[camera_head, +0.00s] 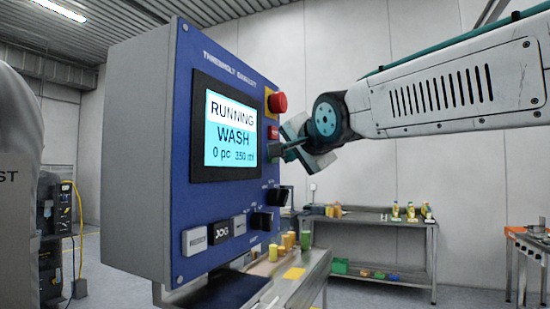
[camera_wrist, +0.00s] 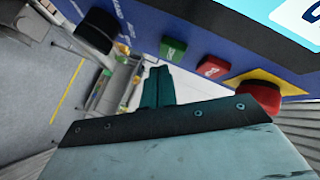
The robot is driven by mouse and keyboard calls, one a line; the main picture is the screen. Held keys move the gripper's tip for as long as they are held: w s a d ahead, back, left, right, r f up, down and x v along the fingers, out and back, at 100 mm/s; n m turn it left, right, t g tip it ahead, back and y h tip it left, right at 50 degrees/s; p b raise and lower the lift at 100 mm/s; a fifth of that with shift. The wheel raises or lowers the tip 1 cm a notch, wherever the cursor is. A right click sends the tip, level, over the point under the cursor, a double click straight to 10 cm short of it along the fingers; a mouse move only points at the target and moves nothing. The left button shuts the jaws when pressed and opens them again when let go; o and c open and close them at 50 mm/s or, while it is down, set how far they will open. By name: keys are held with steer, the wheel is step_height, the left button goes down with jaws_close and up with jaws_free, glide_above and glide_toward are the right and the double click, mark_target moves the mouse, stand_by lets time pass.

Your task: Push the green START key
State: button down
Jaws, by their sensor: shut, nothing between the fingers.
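The green START key (camera_wrist: 173,50) is on the blue panel face, in the upper middle of the wrist view. In the head view my gripper hides most or all of it. My gripper (camera_head: 274,150) is shut and empty, its tips at the panel's right edge, just below the red key. In the wrist view the closed fingertips (camera_wrist: 159,72) lie just below the green key in the picture. I cannot tell whether they touch it. The screen (camera_head: 230,130) reads RUNNING, WASH, 0 pc, 350 ml.
The red key (camera_wrist: 212,67) and the red mushroom button (camera_wrist: 260,97) on its yellow plate sit close beside the green key. Black knobs (camera_head: 270,196) and a JOG key (camera_head: 220,230) are lower on the panel. A bench (camera_head: 370,219) with bottles stands behind.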

steer(key=d, duration=0.1)
steer(key=s+d, duration=0.1)
steer(key=d, duration=0.2)
steer(key=shift+s+d, duration=0.35)
stand_by(0.8)
steer(key=s+d+f+n+g+h, duration=0.25)
steer(key=s+d+f, duration=0.2)
steer(key=f, duration=0.55)
steer(key=s+d+f+n+g+h, duration=0.1)
steer(key=s+d+f+n+g, duration=0.3)
steer(key=f, duration=0.5)
steer(key=s+d+f+g+h, duration=0.1)
steer(key=s+d+f+g, duration=0.1)
steer(key=s+d+f, duration=0.3)
steer(key=s+d+f+g+h, duration=0.1)
steer(key=s+d+f, duration=0.4)
steer(key=s, duration=0.6)
steer(key=s+d+f+g+h, duration=0.1)
steer(key=s+d+f+g, duration=0.2)
steer(key=s+d+f, duration=0.2)
steer(key=s+f, duration=0.2)
steer(key=s, duration=0.1)
steer(key=shift+s, duration=0.35)
